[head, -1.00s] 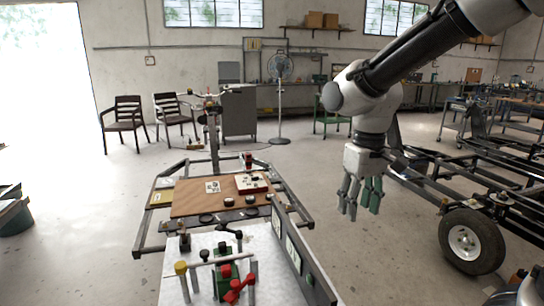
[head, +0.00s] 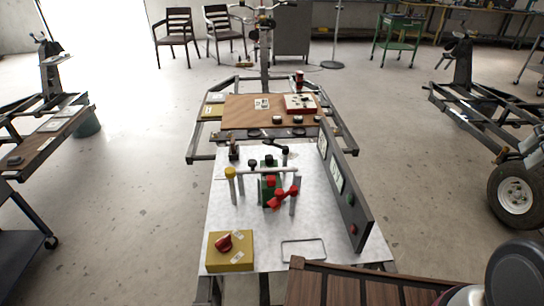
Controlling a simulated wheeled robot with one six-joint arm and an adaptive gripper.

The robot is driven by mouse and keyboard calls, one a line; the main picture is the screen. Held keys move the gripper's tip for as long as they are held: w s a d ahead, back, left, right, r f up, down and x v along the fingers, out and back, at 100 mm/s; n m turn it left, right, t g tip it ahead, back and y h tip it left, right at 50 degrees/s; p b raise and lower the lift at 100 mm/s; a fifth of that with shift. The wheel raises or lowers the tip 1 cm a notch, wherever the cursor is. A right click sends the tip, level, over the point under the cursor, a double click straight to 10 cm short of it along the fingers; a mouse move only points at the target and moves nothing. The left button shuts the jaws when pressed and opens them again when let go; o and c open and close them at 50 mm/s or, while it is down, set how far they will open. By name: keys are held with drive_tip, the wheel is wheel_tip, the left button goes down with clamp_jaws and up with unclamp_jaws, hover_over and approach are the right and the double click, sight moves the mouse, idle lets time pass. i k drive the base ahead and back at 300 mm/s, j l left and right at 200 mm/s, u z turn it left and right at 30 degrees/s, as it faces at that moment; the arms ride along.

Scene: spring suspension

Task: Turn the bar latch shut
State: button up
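A grey metal bench top (head: 225,215) stands in front of me and carries several fittings. A pale horizontal bar (head: 262,171) runs across its middle near upright grey posts, with a yellow-capped post (head: 231,177) at its left. A red handle (head: 282,198) sits at the right of a green block (head: 268,188) below the bar. I cannot tell for sure which part is the bar latch, or whether it is shut. My gripper is outside the head view; only a rounded part of my arm shows at the lower right.
A yellow box (head: 243,262) with a red knob (head: 224,243) stands at the bench's near left. A dark upright panel (head: 347,195) edges the right side. A brown wooden surface (head: 340,285) lies at the bottom. A brown board (head: 240,112) with small parts lies beyond.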

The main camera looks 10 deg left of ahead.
sight(230, 172)
drive_tip(key=u, duration=1.25)
